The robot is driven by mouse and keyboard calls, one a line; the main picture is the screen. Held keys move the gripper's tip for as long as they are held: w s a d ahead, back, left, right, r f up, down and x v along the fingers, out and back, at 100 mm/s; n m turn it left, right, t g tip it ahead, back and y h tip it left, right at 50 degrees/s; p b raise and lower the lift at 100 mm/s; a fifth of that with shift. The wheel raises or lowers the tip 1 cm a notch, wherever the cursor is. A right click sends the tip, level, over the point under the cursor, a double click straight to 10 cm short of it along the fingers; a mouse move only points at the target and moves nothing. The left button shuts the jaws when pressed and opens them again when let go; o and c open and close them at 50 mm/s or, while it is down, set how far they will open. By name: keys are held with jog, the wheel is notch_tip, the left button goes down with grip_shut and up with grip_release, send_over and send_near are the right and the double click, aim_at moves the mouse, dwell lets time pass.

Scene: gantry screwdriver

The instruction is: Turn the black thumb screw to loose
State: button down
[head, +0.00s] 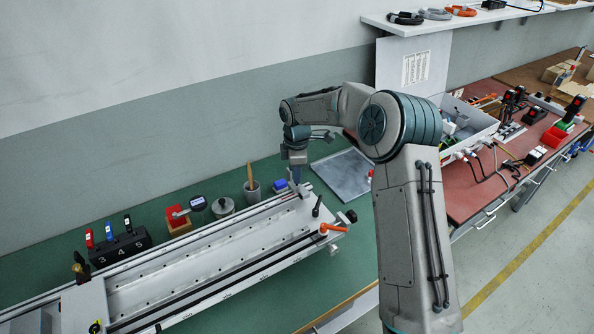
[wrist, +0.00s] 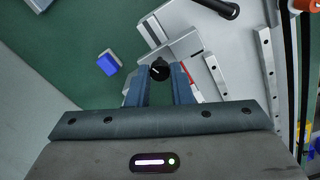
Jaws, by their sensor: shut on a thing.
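The black thumb screw (wrist: 159,70) shows in the wrist view as a small round black knob with a pale line on its top. It sits at a grey metal block (wrist: 185,47). My gripper (wrist: 159,76) has its two blue fingers on either side of the knob and is shut on it. In the head view my gripper (head: 297,183) points down at the far right end of the long gantry rail (head: 215,250). The thumb screw is too small or hidden to make out there.
A blue block (head: 281,185) lies beside the rail end, and a cup with a wooden handle (head: 252,188) stands to its left. A black lever (head: 317,205) and an orange lever (head: 331,228) stick up on the near side. A grey plate (head: 343,174) lies behind.

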jog(key=shift+r+n, duration=0.1)
jog(key=shift+n, duration=1)
jog(key=c, duration=1.3)
grip_release()
